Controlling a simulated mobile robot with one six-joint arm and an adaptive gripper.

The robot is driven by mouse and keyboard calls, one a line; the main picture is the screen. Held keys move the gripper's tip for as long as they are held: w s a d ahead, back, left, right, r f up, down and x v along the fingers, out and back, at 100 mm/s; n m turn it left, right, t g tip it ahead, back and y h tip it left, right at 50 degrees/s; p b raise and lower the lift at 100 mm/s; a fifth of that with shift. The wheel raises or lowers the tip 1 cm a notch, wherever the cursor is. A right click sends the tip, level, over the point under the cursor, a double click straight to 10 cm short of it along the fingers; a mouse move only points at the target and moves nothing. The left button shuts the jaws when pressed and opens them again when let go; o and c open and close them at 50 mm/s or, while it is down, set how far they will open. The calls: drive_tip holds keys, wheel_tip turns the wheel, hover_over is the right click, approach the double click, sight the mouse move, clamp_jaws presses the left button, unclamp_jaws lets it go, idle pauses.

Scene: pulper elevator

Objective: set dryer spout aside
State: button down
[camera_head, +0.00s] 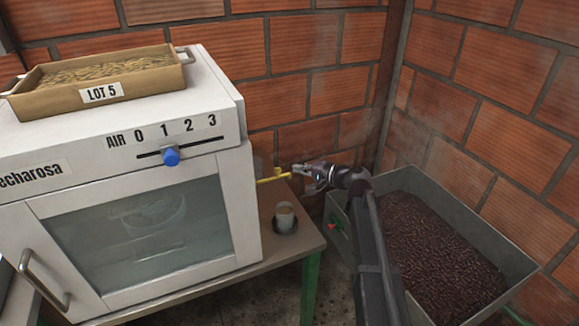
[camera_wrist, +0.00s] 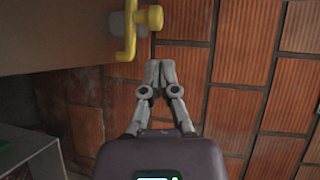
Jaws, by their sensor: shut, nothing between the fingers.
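The yellow dryer spout (camera_head: 272,179) sticks out from the right side of the white dryer (camera_head: 245,195). In the wrist view the spout (camera_wrist: 130,38) shows as a yellow bar with a rounded knob at its right, at the top of the picture. My gripper (camera_head: 298,170) is just right of the spout's outer end in the head view. In the wrist view my gripper (camera_wrist: 159,68) has its fingertips together with nothing between them, below and right of the spout.
A cup (camera_head: 285,215) stands on the wooden table (camera_head: 205,297) beside the dryer. A LOT 5 tray (camera_head: 48,102) of beans sits on top of the dryer. A metal bin (camera_head: 435,185) of dark red cherries stands at right, under my arm. Brick walls close the back.

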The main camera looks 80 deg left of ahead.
drive_tip(key=p+v, duration=0.1)
drive_tip(key=v, duration=0.8)
drive_tip(key=shift+w+a, duration=0.35)
drive_tip(key=shift+w, duration=0.05)
drive_tip(key=c, duration=0.7)
unclamp_jaws()
drive_tip(key=shift+p, duration=0.35)
drive_tip(key=shift+o, duration=1.3)
drive_tip(key=shift+s+a+r+p, duration=0.1)
drive_tip(key=shift+s+r+p, duration=0.1)
drive_tip(key=shift+s+p, duration=0.1)
drive_tip(key=s+a+r+n+t+h+p, duration=0.2)
drive_tip(key=s+r+n+t+h+p, duration=0.5)
drive_tip(key=n+p, duration=0.7)
drive_tip(key=s+r+t+p, duration=0.2)
drive_tip(key=s+r+p, duration=0.1)
drive_tip(key=p, duration=0.7)
drive_tip(key=shift+r, duration=0.4)
drive_tip(key=shift+s+f, duration=0.1)
